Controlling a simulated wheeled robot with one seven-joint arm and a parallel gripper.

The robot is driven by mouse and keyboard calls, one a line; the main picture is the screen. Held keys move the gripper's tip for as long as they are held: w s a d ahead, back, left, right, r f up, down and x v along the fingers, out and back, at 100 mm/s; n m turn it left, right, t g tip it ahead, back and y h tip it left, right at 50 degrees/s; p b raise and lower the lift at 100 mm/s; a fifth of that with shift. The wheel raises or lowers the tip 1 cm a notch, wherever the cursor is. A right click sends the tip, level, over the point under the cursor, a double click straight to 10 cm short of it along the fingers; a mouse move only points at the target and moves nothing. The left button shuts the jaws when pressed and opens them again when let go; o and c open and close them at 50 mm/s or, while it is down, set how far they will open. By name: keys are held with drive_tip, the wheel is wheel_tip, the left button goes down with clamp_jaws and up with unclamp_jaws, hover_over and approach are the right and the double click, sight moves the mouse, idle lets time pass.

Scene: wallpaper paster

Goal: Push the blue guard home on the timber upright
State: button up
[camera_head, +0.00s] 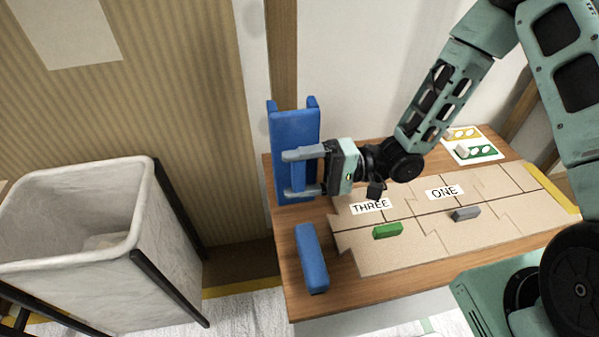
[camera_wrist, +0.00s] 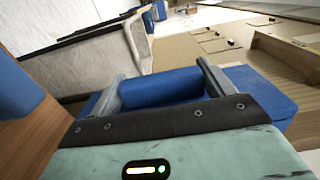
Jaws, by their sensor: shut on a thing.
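The blue guard (camera_head: 295,128) stands upright at the table's back left, with two flanges showing at its top. The timber upright (camera_head: 283,50) rises behind it, and the guard hides its lower part. I cannot tell whether the guard touches the upright or how far it sits around it. My gripper (camera_head: 303,173) reaches in from the right, with its fingers shut on the guard's front. In the wrist view the fingers of my gripper (camera_wrist: 162,92) are on both sides of a blue bar (camera_wrist: 160,88), with a wider blue face (camera_wrist: 262,88) of the guard beyond.
A separate blue block (camera_head: 311,258) lies on the wooden table (camera_head: 300,292) in front of the guard. Cardboard pieces with THREE and ONE labels, a green block (camera_head: 388,231) and a grey block (camera_head: 466,214) lie to the right. A pale bin (camera_head: 85,225) stands left.

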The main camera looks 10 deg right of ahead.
drive_tip(key=shift+w+p, duration=0.45)
drive_tip(key=shift+w, duration=2.05)
drive_tip(key=shift+w, duration=2.4)
drive_tip(key=o, duration=0.9)
drive_tip(key=s+p, duration=0.3)
drive_tip(key=s, duration=0.4)
